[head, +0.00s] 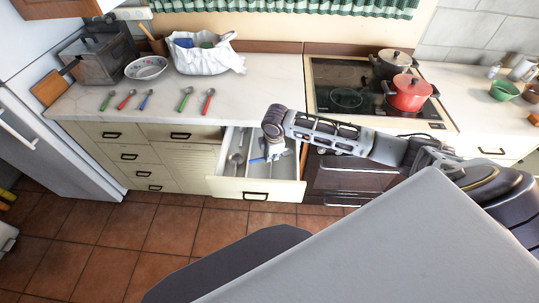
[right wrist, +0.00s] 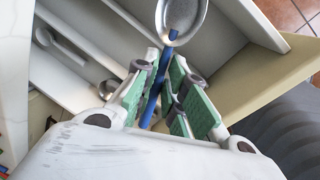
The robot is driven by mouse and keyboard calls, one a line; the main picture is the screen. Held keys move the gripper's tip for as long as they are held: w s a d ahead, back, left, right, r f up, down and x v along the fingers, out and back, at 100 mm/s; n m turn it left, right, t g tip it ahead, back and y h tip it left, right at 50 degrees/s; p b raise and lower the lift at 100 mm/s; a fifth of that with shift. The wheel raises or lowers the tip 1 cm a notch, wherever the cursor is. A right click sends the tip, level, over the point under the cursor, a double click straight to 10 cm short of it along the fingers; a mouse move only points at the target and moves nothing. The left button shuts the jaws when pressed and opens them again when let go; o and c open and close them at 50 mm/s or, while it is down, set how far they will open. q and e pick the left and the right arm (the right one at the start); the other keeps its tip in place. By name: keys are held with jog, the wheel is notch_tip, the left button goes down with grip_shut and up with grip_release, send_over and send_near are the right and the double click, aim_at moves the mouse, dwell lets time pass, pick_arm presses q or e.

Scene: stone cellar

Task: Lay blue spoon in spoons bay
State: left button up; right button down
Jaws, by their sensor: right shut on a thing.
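My right gripper (head: 272,152) reaches down into the open drawer (head: 257,187). It is shut on the handle of a blue spoon (right wrist: 160,72), whose metal bowl (right wrist: 182,18) points away from the gripper. The spoon is over the drawer's inside, near a divider (right wrist: 130,18); I cannot tell whether it touches the floor. In the head view the gripper hides most of the spoon. The drawer has several bays; one to the left holds metal utensils (head: 237,158). No label shows which bay is for spoons. My left gripper is not in view.
On the counter (head: 260,100) lie several spoons, one of them also blue-handled (head: 146,101), with a bowl (head: 146,67) and a white bag (head: 205,55) behind. A stove with a red pot (head: 408,92) stands to the right. The drawer's front wall (right wrist: 270,75) is close to the gripper.

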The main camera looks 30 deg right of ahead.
jog(key=d+n, duration=0.2)
jog(key=n, duration=0.1)
jog(key=shift+w+f+y, duration=0.15)
jog(key=shift+f+y, duration=0.15)
jog(key=w+d+f+n+g+y+p, duration=0.1)
jog(key=d+n, duration=0.4)
jog(key=n, duration=0.5)
jog(key=shift+w+d+n+y, duration=0.3)
jog(key=shift+w+d+n, duration=0.05)
jog(key=shift+w+n, duration=0.1)
jog(key=shift+f, duration=0.15)
dwell(0.4)
